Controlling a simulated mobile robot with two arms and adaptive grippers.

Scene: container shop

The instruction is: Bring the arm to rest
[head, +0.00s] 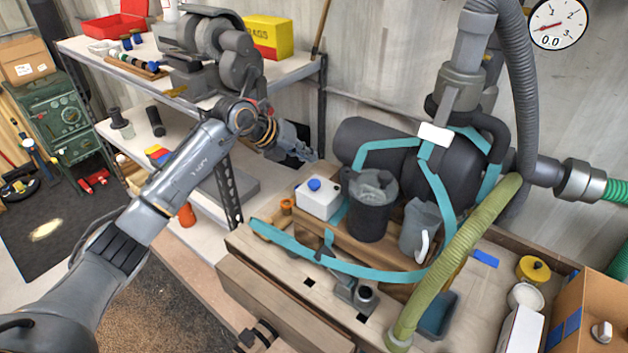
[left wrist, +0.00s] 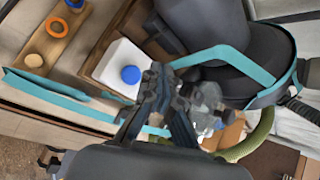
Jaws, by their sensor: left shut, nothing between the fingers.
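My left arm comes in from the left in the head view and reaches up toward the shelf rack. My left gripper (head: 305,154) is shut and empty, in the air behind and left of the white bottle with a blue cap (head: 318,199). In the left wrist view the shut fingers (left wrist: 158,85) overlap the right side of the same white bottle (left wrist: 122,70); they hold nothing. My right gripper does not show in either view.
A dark tank with teal straps (head: 370,145) stands on the workbench with a black canister (head: 372,210) and a grey jug (head: 419,228). A green hose (head: 455,255) hangs at right. The shelf rack (head: 120,72) holds a grinder and a yellow box (head: 268,36).

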